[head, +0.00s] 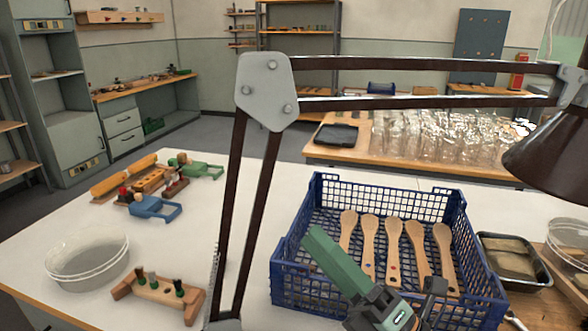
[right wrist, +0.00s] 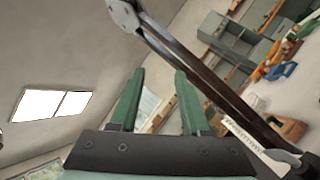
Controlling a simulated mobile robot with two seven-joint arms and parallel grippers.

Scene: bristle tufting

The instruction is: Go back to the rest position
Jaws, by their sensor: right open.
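My right gripper (head: 335,258) is in the lower middle of the head view, in front of the blue crate and hiding part of its near side. In the right wrist view its two green fingers (right wrist: 158,82) stand apart with nothing between them. My left gripper is in neither view. The blue mesh crate (head: 470,235) stands on the white table, with several wooden brush handles (head: 393,240) leaning in it.
A dark lamp arm (head: 258,175) rises in front of the table and reaches right to a brown shade (head: 545,155). Clear round dishes (head: 88,255), a wooden rack (head: 160,292), blue and green clamps and a metal tray (head: 515,262) also stand there. The table's centre left is clear.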

